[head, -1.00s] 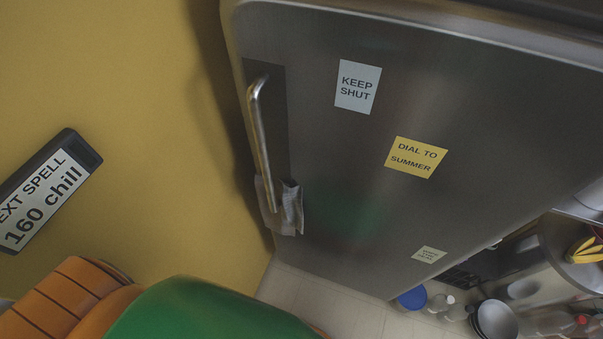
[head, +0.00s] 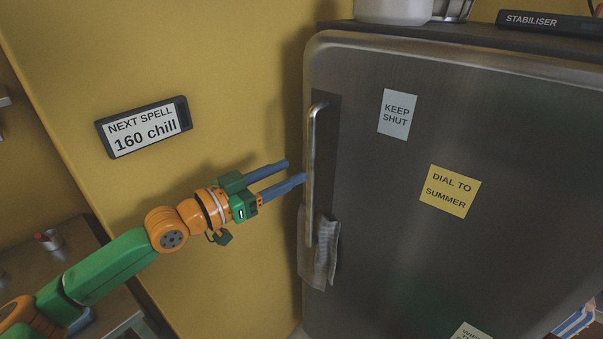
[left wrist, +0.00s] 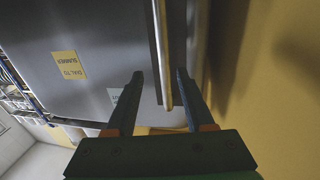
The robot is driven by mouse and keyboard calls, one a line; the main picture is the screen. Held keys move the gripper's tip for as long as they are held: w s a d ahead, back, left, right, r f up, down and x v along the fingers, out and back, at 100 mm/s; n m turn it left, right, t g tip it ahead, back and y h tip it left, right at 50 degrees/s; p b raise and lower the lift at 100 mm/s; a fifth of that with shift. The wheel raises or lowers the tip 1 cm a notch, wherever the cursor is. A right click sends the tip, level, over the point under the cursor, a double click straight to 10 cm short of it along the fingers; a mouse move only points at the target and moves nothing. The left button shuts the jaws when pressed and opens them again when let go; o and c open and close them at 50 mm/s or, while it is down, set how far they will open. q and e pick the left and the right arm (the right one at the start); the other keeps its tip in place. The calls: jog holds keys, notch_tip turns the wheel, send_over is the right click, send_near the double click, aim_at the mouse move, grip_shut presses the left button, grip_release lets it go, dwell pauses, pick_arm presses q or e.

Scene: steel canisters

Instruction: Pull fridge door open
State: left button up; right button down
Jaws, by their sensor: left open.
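The grey fridge door (head: 400,240) is closed, with a vertical metal handle (head: 314,140) near its left edge. A grey cloth (head: 320,255) hangs at the handle's lower end. My left gripper (head: 297,171) is open, its two blue fingers pointing right at the handle's middle. The lower fingertip appears at the handle's left edge; I cannot tell whether it touches. In the left wrist view the handle (left wrist: 162,60) runs lengthwise between the open fingers, and the door (left wrist: 100,30) lies to the left. My right gripper is out of view.
A yellow wall with a sign (head: 145,128) reading "160 chill" stands left of the fridge. Notes, one white (head: 397,114) and one yellow (head: 450,191), are on the door. A white pot (head: 394,10) stands on top. A counter (head: 65,265) is at lower left.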

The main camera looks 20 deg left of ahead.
aim_at(311, 162)
pick_arm(q)
jog(key=p+x, duration=0.1)
jog(key=x, duration=0.2)
jog(key=p+x, duration=0.1)
jog(key=x, duration=0.3)
jog(key=shift+w+a+f, duration=0.2)
jog(key=shift+w+a, duration=0.1)
jog(key=shift+s+d, duration=0.1)
jog(key=shift+s, duration=0.05)
grip_shut()
dwell(0.8)
